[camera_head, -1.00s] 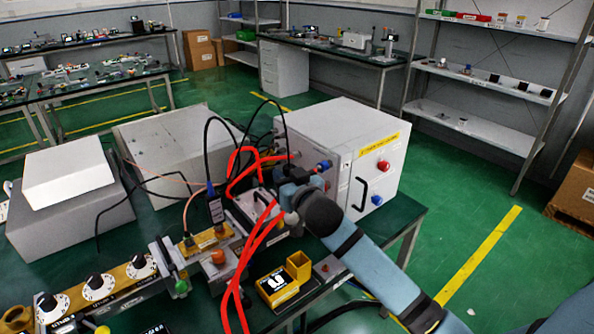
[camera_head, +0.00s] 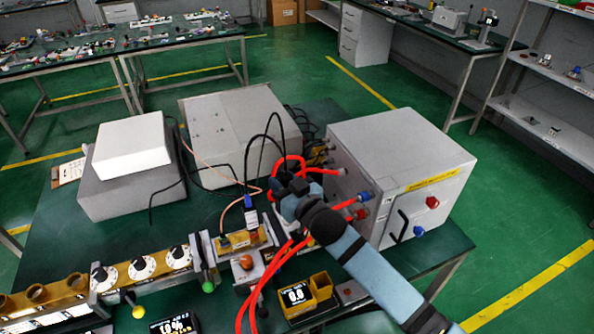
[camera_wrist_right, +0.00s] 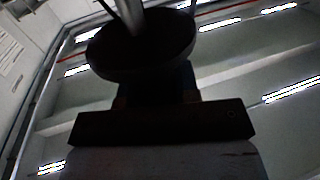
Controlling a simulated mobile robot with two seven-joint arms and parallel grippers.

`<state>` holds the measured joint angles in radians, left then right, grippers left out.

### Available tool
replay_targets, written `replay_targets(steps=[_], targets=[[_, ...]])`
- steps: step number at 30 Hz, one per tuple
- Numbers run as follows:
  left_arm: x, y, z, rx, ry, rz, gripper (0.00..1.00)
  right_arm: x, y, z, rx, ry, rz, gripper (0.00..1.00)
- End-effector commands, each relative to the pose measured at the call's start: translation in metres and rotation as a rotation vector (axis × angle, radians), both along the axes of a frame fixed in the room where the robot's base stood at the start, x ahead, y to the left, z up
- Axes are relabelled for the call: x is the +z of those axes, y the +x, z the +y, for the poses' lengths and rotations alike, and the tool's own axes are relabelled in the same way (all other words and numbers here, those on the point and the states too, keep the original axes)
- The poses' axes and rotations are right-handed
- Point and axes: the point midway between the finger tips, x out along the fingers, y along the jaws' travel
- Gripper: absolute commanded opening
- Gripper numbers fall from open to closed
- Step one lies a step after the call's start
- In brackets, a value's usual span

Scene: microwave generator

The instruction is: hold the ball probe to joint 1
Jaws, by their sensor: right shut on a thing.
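My right gripper (camera_head: 286,190) is in the head view, by the left side of the large grey cabinet, above the red cables. It is shut on the ball probe. In the right wrist view the probe shows as a dark round disc (camera_wrist_right: 140,45) with a pale rod; its ball tip is not visible. The waveguide line (camera_head: 150,268) runs along the front of the bench, left of the gripper. One flanged joint (camera_head: 205,262) with a green knob shows on it; I cannot tell which joint is joint 1. My left gripper is out of view.
The grey cabinet (camera_head: 400,165) stands right of the gripper. Red cables (camera_head: 262,285) hang beneath my right arm. A blue-topped labelled connector (camera_head: 250,215) stands on the line. A yellow-cased meter (camera_head: 297,296) reads 0.0. Grey boxes (camera_head: 135,185) stand behind.

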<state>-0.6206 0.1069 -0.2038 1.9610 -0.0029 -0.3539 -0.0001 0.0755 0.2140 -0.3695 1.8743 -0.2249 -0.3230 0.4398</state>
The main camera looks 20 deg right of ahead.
Motion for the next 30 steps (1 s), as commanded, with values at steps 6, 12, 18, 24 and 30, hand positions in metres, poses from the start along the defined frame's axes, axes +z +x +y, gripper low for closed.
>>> replay_targets(steps=[6, 12, 18, 24, 30], targets=[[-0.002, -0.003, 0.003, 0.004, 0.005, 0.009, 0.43, -0.003, -0.001, 0.004, 0.008, 0.002, -0.002, 0.03], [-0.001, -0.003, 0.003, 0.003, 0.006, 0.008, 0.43, -0.017, -0.001, 0.004, 0.007, 0.002, 0.000, 0.03], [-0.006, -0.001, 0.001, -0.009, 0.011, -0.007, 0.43, -0.042, -0.001, 0.004, 0.007, 0.001, -0.001, 0.03], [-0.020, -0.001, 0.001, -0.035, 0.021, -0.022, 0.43, -0.069, -0.001, 0.004, 0.007, 0.001, -0.001, 0.03], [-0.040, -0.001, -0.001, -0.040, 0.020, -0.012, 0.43, -0.087, -0.001, 0.004, 0.007, 0.002, -0.002, 0.03]])
